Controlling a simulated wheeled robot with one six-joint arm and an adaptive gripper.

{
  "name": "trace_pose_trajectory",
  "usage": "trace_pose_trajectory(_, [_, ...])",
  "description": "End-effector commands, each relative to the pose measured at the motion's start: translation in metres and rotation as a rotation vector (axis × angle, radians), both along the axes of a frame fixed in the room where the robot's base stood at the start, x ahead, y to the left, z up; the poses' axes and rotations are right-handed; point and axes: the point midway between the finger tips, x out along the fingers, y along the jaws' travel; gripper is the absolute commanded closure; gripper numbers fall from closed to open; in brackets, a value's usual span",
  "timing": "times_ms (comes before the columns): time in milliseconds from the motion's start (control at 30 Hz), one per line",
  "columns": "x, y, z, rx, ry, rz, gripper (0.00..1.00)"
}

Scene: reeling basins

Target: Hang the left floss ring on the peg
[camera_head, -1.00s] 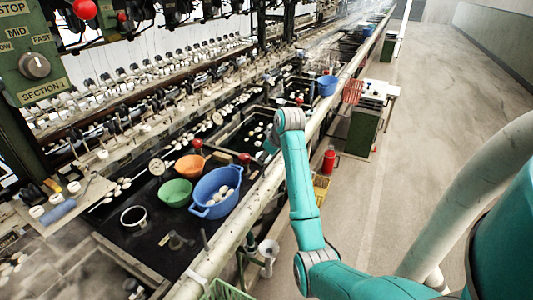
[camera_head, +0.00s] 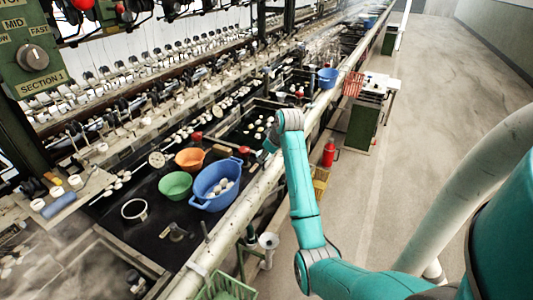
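A white-rimmed ring (camera_head: 134,209) lies on the black worktop, left of the basins. Smaller pale ring-like pieces (camera_head: 37,204) sit on a board at the far left. I cannot tell for sure which of these is the left floss ring. A short thin upright post (camera_head: 205,230) stands at the worktop's front edge; I cannot tell if it is the peg. My gripper (camera_head: 269,146) is beyond the blue basin, at the end of my teal arm, well right of the ring. It is small and partly hidden by my wrist, so its fingers cannot be made out.
A blue basin (camera_head: 202,203) with white cocoons, a green bowl (camera_head: 175,185) and an orange bowl (camera_head: 190,158) stand between the ring and my gripper. A metal fixture (camera_head: 177,233) is near the front edge. A pale pipe (camera_head: 225,228) runs along the front.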

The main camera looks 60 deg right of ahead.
Motion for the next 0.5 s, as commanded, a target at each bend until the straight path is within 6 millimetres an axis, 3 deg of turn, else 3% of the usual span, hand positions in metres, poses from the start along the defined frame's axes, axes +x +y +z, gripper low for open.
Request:
trace_pose_trajectory(33, [0.0,0.0,0.0001,0.0,0.0,0.0,0.43])
trace_pose_trajectory(133, [0.0,-0.0001,0.0002,0.0,0.0,0.0,0.18])
trace_pose_trajectory(167, [0.0,-0.0001,0.0002,0.0,0.0,0.0,0.16])
trace_pose_trajectory(500, [-0.0009,0.0002,0.0025,-0.001,-0.001,0.0,0.16])
